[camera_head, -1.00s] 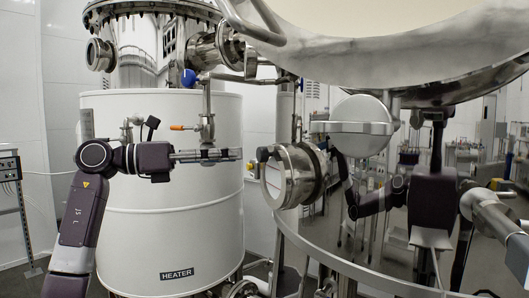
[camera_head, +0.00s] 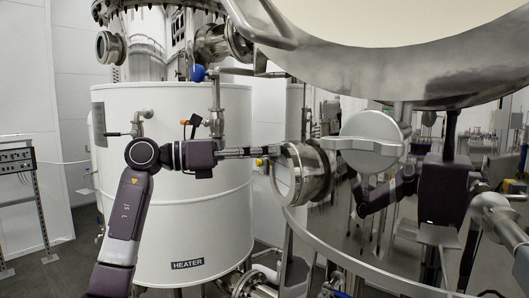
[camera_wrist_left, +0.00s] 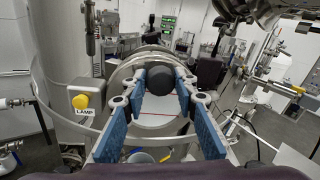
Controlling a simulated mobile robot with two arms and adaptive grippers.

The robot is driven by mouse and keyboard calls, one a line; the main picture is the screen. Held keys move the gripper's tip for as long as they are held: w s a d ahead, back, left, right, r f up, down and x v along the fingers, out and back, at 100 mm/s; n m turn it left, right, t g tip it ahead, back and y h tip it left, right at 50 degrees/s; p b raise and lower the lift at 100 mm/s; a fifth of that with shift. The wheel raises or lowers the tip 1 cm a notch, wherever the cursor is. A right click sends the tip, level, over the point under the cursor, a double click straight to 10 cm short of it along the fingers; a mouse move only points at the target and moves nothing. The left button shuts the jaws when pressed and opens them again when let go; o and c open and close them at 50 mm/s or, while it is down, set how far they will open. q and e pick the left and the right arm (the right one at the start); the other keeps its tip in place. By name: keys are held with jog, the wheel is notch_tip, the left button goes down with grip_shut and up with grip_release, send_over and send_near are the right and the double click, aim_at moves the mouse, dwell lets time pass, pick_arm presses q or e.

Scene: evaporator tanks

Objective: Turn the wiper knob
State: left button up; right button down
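The round black wiper knob (camera_wrist_left: 162,80) shows in the left wrist view, at the front of a round metal sight port (camera_head: 304,174). My left gripper (camera_head: 278,150) reaches in from the left in the head view, level and pointing at the upper part of the port. In the left wrist view its two blue-padded fingers (camera_wrist_left: 162,87) are open, with the knob between their far ends. I cannot tell whether either pad touches it. In the head view the knob is hidden or merged with the fingertips. My right gripper is not in view.
A yellow knob labelled LAMP (camera_wrist_left: 80,101) sits left of the fingers in the wrist view. A white heater tank (camera_head: 170,225) stands behind my left arm. A large shiny vessel (camera_head: 420,70) and a curved metal rail (camera_head: 345,262) lie to the right.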

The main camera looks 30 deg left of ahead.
pick_arm(q)
jog(key=c, duration=0.4)
jog(key=shift+o, duration=0.2)
jog(key=m+b, duration=0.1)
jog(key=m, duration=0.6)
jog(key=m+y, duration=0.1)
jog(key=m, duration=0.6)
jog(key=m+y+b, duration=0.1)
jog(key=m, duration=0.5)
jog(key=shift+s+d+f+m+b, duration=0.1)
jog(key=shift+d+f+m+b, duration=0.15)
jog(key=shift+m+b, duration=0.15)
jog(key=shift+y, duration=0.3)
jog(key=o, duration=1.1)
jog(key=shift+o, duration=0.3)
jog(key=shift+r+t, duration=0.1)
jog(key=shift+t, duration=0.2)
